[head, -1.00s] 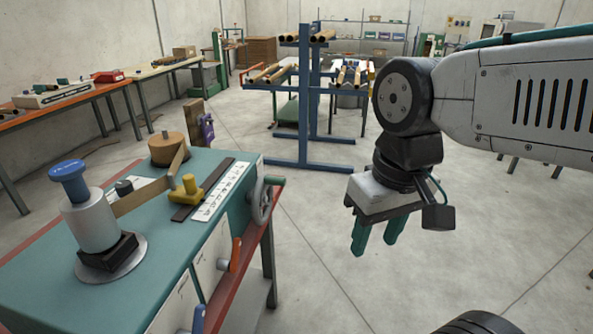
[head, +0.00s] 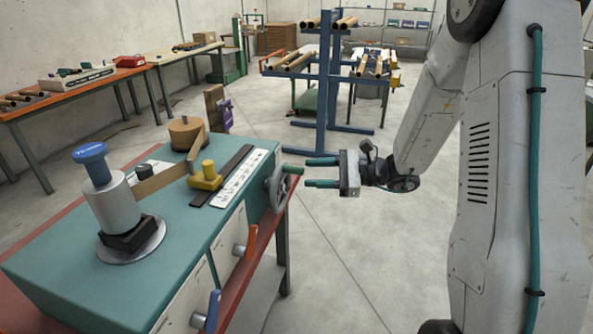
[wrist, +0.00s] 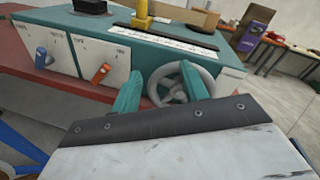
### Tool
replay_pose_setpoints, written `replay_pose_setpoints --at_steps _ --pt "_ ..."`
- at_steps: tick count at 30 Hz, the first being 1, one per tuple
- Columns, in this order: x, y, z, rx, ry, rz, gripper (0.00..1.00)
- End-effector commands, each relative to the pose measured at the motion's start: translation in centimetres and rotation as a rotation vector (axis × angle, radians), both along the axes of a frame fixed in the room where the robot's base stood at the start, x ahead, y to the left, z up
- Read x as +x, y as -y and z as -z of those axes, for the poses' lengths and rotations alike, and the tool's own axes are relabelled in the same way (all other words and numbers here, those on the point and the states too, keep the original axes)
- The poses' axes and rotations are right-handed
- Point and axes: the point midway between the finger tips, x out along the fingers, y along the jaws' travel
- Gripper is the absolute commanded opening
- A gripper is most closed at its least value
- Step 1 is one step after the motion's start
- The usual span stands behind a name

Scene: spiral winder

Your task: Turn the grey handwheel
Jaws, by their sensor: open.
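In the wrist view the handwheel (wrist: 181,83) shows between and beyond the open fingers (wrist: 160,88). The right finger covers part of the wheel there. Nothing is between the fingers. I cannot tell exactly how far the fingertips are from the handle.
The teal machine (head: 60,255) carries a grey post with a blue knob (head: 90,152), a yellow block (head: 206,178) and a white scale (head: 240,180). An orange lever (head: 251,240) and a blue lever (head: 213,310) stand on its front. A blue rack (head: 326,90) is behind. Floor right of the machine is clear.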

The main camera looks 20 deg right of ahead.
Motion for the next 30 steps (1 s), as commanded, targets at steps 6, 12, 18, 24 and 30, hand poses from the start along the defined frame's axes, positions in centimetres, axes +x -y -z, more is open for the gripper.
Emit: replay_pose_setpoints --at_steps 6,12,18,24,30 --pt "2.7 3.4 3.0 0.104 -0.043 0.164 0.44" --pt "4.1 2.3 3.3 0.114 -0.045 0.179 0.44" --pt "6.0 -0.5 3.3 0.114 -0.045 0.177 0.44" --pt "7.3 -2.2 3.3 0.112 -0.046 0.179 0.44" --pt "7.6 -2.6 3.3 0.113 -0.045 0.180 0.44"
